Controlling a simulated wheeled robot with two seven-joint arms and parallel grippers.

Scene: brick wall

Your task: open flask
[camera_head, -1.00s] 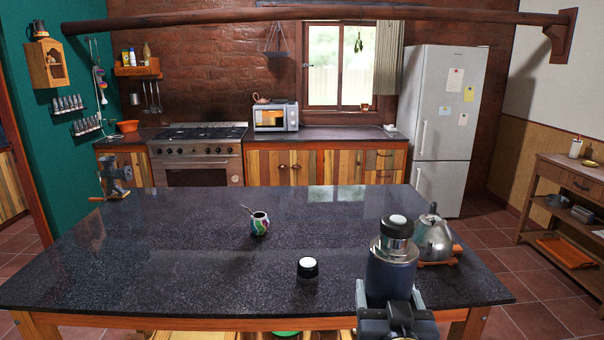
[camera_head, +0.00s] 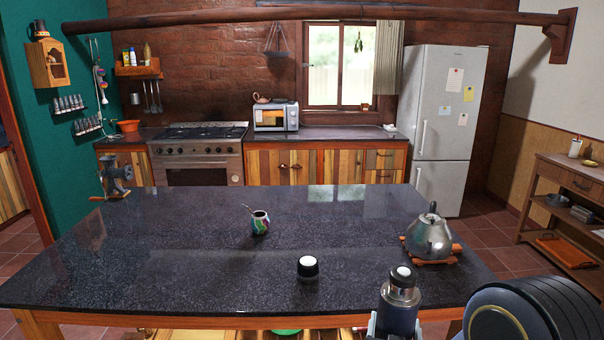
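The flask (camera_head: 397,309) has a dark blue body and a silver neck with a small pale-topped stopper. It is upright at the bottom of the head view, in front of the table's near edge, and its lower part is cut off by the frame. My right gripper (camera_head: 396,328) has a finger on either side of the flask body and is shut on it; only the finger tips show. A black cap with a white top (camera_head: 308,267) stands on the dark stone table (camera_head: 180,260), left of the flask and apart from it. My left gripper is not in view.
A steel kettle (camera_head: 429,238) stands on a wooden trivet (camera_head: 432,260) behind the flask. A colourful mate cup (camera_head: 260,223) with a straw stands mid-table. A metal grinder (camera_head: 115,180) is at the far left corner. The table's left and middle are largely clear.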

